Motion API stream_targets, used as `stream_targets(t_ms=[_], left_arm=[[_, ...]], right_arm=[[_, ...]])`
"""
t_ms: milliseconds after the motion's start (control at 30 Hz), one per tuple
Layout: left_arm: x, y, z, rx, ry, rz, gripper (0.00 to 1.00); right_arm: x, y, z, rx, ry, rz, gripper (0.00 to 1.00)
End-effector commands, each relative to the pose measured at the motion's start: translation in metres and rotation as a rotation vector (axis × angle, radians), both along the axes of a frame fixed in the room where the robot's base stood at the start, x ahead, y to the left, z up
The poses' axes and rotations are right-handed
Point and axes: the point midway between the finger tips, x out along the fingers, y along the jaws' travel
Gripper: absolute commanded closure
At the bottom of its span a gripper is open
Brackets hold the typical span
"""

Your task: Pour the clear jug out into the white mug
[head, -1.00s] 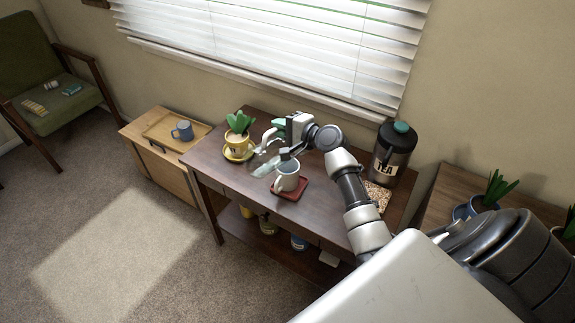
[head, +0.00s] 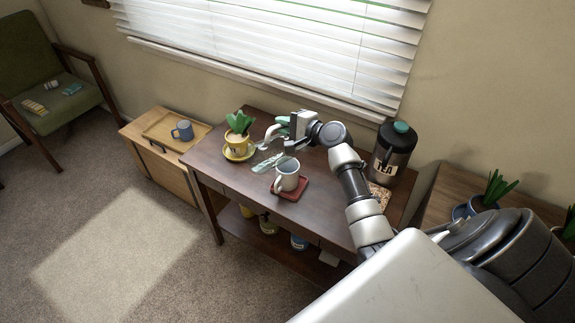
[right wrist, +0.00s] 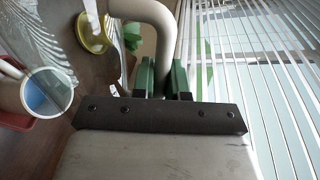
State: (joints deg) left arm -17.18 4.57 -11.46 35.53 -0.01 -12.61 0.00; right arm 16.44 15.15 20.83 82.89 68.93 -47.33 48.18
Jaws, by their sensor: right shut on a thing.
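The clear jug (head: 266,162) is tilted over the dark table, its glass body left of the white mug (head: 287,174). Its pale curved handle shows in the right wrist view (right wrist: 152,14). My right gripper (head: 282,129) is shut on this handle, with green pads (right wrist: 164,80) on both sides of it. The mug stands upright on a small red tray (head: 292,193). In the right wrist view the mug (right wrist: 46,94) shows a bluish surface inside, and clear glass shows near its rim. How much the jug holds is hard to tell. My left gripper is out of view.
A potted plant on a yellow saucer (head: 239,154) stands left of the jug. A dark tea canister (head: 392,155) stands at the table's right, by a patterned pad. A blue mug (head: 183,131) sits on a wooden tray on the low cabinet. Window blinds (head: 280,50) are close behind.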

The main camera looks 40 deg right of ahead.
Motion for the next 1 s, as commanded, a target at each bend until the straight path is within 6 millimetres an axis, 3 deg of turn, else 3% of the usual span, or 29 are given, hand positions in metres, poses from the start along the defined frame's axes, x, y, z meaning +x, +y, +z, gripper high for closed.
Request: stream_targets(t_ms=[1000], left_arm=[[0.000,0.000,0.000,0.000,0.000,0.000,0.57]], right_arm=[[0.003,-0.013,0.000,0.086,0.022,-0.001,1.00]])
